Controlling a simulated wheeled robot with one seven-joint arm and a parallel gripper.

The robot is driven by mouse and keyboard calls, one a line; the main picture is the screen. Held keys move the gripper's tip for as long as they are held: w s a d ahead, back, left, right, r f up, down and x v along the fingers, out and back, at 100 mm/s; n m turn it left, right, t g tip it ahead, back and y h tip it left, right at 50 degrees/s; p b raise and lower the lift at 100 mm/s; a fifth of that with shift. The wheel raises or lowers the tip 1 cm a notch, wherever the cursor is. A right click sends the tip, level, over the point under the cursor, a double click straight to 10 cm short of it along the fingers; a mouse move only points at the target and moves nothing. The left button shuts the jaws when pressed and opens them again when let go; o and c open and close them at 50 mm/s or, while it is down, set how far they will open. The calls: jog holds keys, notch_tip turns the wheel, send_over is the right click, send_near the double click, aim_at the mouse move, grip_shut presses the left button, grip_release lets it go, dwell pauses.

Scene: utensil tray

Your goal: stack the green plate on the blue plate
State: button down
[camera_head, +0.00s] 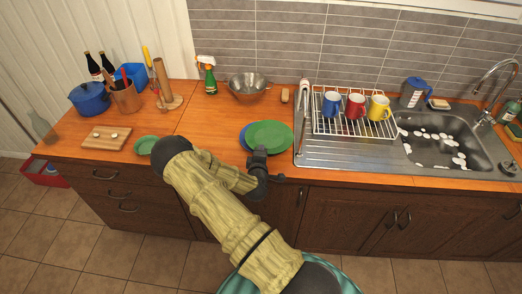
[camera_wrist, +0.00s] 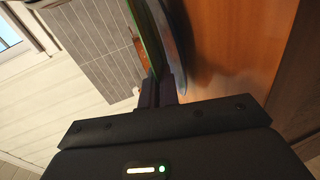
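The green plate (camera_head: 272,134) is above the blue plate (camera_head: 243,137) near the counter's front edge, left of the sink. It covers most of the blue plate and sits offset to the right. My gripper (camera_head: 259,155) is at the front rim of the green plate, its fingers close together and apparently pinching that rim. In the wrist view the green plate (camera_wrist: 147,33) runs edge-on down to the fingers (camera_wrist: 160,92). The blue plate (camera_wrist: 170,42) lies beside it on the counter side, with a narrow gap between them. Whether the plates touch is unclear.
A smaller green dish (camera_head: 146,145) and a cutting board (camera_head: 106,138) are on the left of the counter (camera_head: 205,128). A metal bowl (camera_head: 248,87) stands behind the plates. The dish rack (camera_head: 325,122) with mugs is close on the right.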

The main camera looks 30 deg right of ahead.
jog(key=shift+f+b, duration=0.35)
jog(key=shift+b, duration=0.1)
jog(key=shift+f, duration=0.25)
jog(key=shift+s, duration=0.1)
jog(key=c, duration=1.6)
grip_release()
jog(key=shift+c, duration=0.2)
jog(key=shift+f, duration=0.1)
